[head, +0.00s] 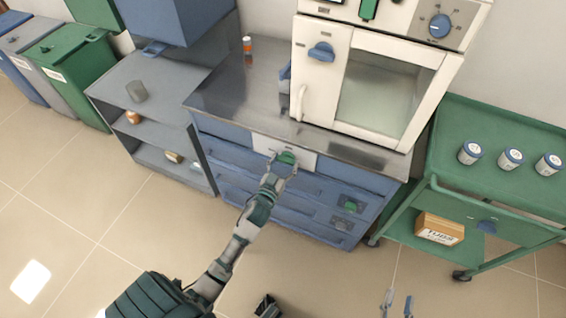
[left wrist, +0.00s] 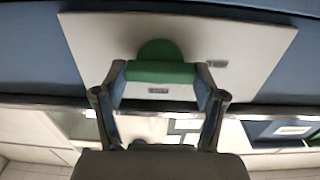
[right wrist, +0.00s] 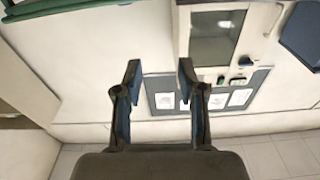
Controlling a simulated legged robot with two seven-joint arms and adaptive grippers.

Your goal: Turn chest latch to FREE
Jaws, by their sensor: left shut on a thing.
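The chest latch is a green knob (left wrist: 160,72) on a white plate (left wrist: 228,40) with small label marks. In the head view the plate (head: 262,143) sits on the top front of the blue drawer chest (head: 228,148), under the steel top, and the green latch (head: 287,158) shows at the gripper tips. My left gripper (left wrist: 160,92) is shut on the latch, a finger on each side of its bar. The label text is too small to read. My right gripper (right wrist: 158,85) is open and empty; in the head view its fingers (head: 397,302) show at the bottom, away from the chest.
A white furnace (head: 315,75) stands on the steel top (head: 225,100) above the latch. A green cart (head: 500,205) with several jars is to the right. A grey shelf unit (head: 115,88) is to the left. The floor in front is clear.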

